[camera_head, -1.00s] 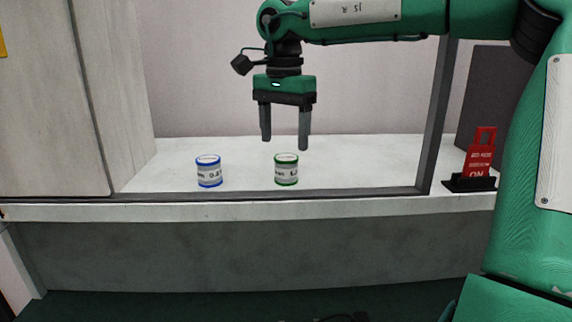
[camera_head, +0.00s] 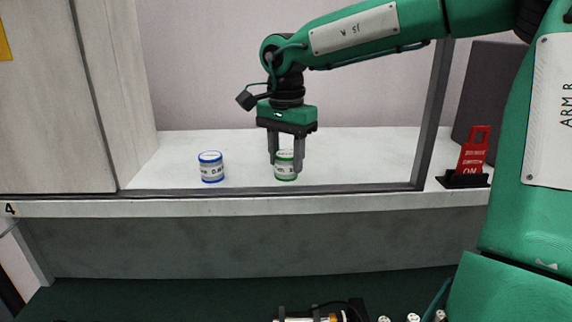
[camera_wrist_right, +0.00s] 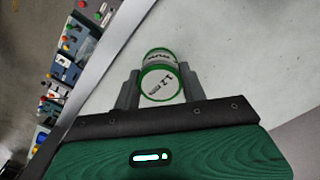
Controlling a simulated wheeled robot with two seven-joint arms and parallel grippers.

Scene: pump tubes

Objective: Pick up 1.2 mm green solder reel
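The green solder reel (camera_head: 285,167) stands upright on the white shelf, with green rims and a white label. In the right wrist view the reel (camera_wrist_right: 160,80) shows "1.2 mm" on its label. My right gripper (camera_head: 286,166) points down with its fingers on either side of the reel. In the right wrist view the gripper (camera_wrist_right: 158,88) has one finger at each side of the reel, very close to it; I cannot tell whether they touch it. A blue-rimmed reel (camera_head: 211,167) stands to the left, apart from the gripper. My left gripper is not in view.
The shelf's front edge (camera_head: 240,206) runs below the reels. A dark frame post (camera_head: 431,115) stands to the right, with a red switch tag (camera_head: 473,152) on a black base beyond it. A cabinet panel (camera_head: 50,100) bounds the left. The shelf between the reel and the post is clear.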

